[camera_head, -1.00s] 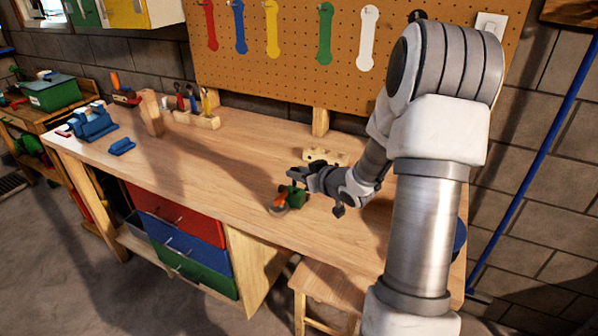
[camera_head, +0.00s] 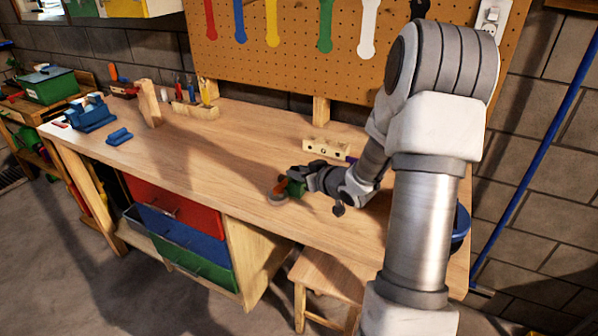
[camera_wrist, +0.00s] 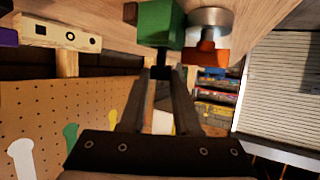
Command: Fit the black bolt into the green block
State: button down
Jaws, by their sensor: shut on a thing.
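The green block (camera_head: 296,187) stands near the front edge of the workbench, beside an orange part on a round metal base. It also shows at the top of the wrist view (camera_wrist: 158,22). My gripper (camera_head: 308,180) is at bench height, right against the block's right side in the head view. In the wrist view its fingertips (camera_wrist: 163,76) are shut on a small dark piece, which looks like the black bolt (camera_wrist: 162,72). The bolt lies in line with the block and meets its face. How far it sits inside is hidden.
A wooden block with holes (camera_head: 325,147) lies behind my gripper, with a purple thing (camera_head: 351,160) beside it. The orange part (camera_wrist: 207,54) and metal base (camera_wrist: 211,17) are close to the block. A stool (camera_head: 325,275) stands in front.

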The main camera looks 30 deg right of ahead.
jog(key=shift+f, duration=0.1)
jog(key=shift+f+b, duration=0.85)
jog(key=shift+f, duration=0.1)
jog(key=c, duration=0.6)
grip_release()
jog(key=shift+o, duration=0.2)
jog(key=shift+a, duration=0.1)
jog(key=shift+a, duration=0.2)
jog(key=d+p+v, duration=0.1)
jog(key=p+v, duration=0.1)
jog(key=v, duration=1.5)
jog(key=shift+s+p, duration=0.2)
jog(key=shift+p, duration=0.2)
